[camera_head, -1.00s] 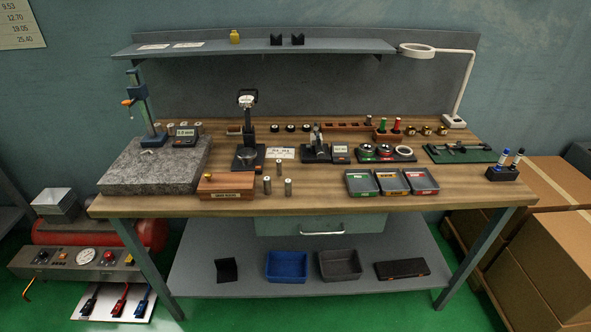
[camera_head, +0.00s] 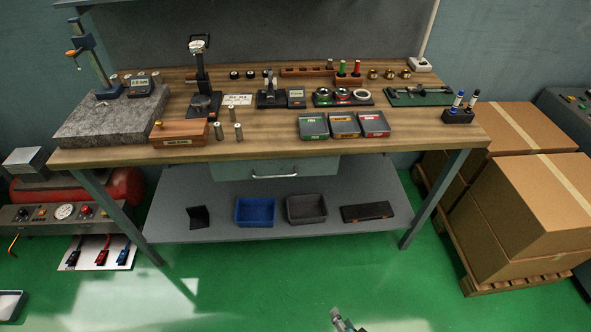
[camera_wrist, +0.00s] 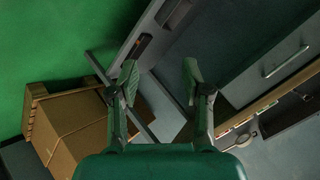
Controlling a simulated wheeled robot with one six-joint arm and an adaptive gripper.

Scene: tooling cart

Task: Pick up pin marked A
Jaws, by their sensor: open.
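Several grey metal pins are on the workbench. Three stand near the front left of the bench: one (camera_head: 218,131) beside the wooden block, one (camera_head: 232,114) behind, and one (camera_head: 238,132) to the right. More small cylinders (camera_head: 128,80) stand at the back left by the granite plate. No letter A is legible on any pin. My gripper (camera_wrist: 160,80) is open and empty in the wrist view, with the bench's drawer and lower shelf beyond it. Part of my arm's end shows at the bottom of the head view, over the floor and well away from the pins.
The bench (camera_head: 270,143) also holds a granite plate (camera_head: 100,122), a wooden block (camera_head: 180,132), a dial gauge stand (camera_head: 203,102) and labelled trays (camera_head: 313,125). Bins (camera_head: 257,212) sit on the lower shelf. Cartons (camera_head: 520,200) stand at right. The green floor in front is clear.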

